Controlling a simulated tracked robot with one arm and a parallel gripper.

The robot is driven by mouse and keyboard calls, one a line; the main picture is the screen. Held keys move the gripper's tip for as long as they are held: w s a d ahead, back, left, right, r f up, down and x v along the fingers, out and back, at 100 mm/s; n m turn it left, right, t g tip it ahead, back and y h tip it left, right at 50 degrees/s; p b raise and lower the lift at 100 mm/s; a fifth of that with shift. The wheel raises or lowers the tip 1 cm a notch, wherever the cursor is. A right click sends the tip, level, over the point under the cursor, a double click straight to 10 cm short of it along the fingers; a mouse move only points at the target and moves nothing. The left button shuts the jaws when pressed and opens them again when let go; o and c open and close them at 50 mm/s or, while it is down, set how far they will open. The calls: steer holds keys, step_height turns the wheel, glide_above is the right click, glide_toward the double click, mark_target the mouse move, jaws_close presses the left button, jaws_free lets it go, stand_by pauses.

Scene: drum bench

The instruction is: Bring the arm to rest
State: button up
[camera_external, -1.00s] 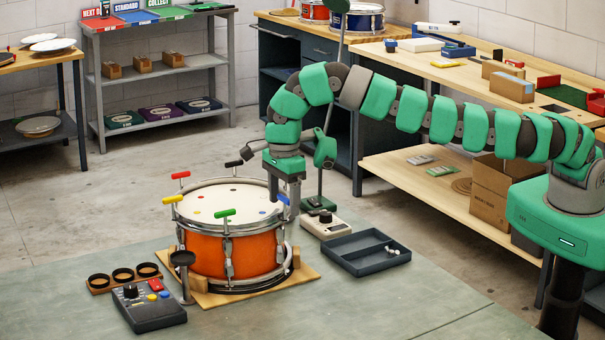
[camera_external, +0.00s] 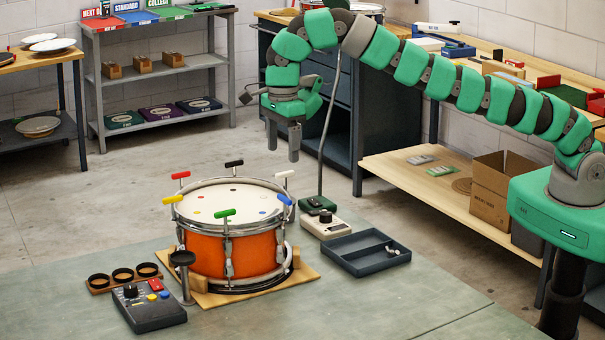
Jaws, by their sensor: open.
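My arm (camera_external: 455,85) is green and grey and reaches left from its base at the right. My gripper (camera_external: 283,146) points down in the air above and behind the right side of the drum. Its two fingers are apart with nothing between them. It is clear of the drum and touches nothing. The orange snare drum (camera_external: 232,254) stands on a wooden board on the bench. Several coloured T-handles stand around its rim, among them red, black, white, blue, green and yellow ones.
A dark tray (camera_external: 366,253) with small white pieces lies right of the drum. A cream device (camera_external: 320,226) and a thin upright stand are behind it. A control box (camera_external: 149,307) and a cup holder (camera_external: 124,277) are at left. The front right of the bench (camera_external: 400,305) is clear.

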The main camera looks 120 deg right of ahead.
steer(key=shift+r, duration=0.5)
steer(key=w+a+r+n+t+h+b, duration=0.15)
steer(key=a+r+n+t+b, duration=0.6)
steer(key=a+r+n, duration=1.1)
steer(key=s+a+r+n+t+y+b, duration=0.1)
steer(key=s+a+r+n+t+b, duration=0.35)
steer(key=s+a+r+n, duration=0.4)
steer(key=s+a+r+n+t+y+b, duration=0.1)
steer(key=s+a+r+n+t+b, duration=0.3)
steer(key=s+a+n, duration=0.65)
step_height(320, 180, down, 26)
steer(key=s+d+m+b, duration=0.1)
steer(key=m+b, duration=0.1)
steer(key=b, duration=2.6)
steer(key=shift+s+d+g, duration=0.25)
steer(key=shift+d+g, duration=0.05)
steer(key=shift+d, duration=0.05)
steer(key=shift+h, duration=0.25)
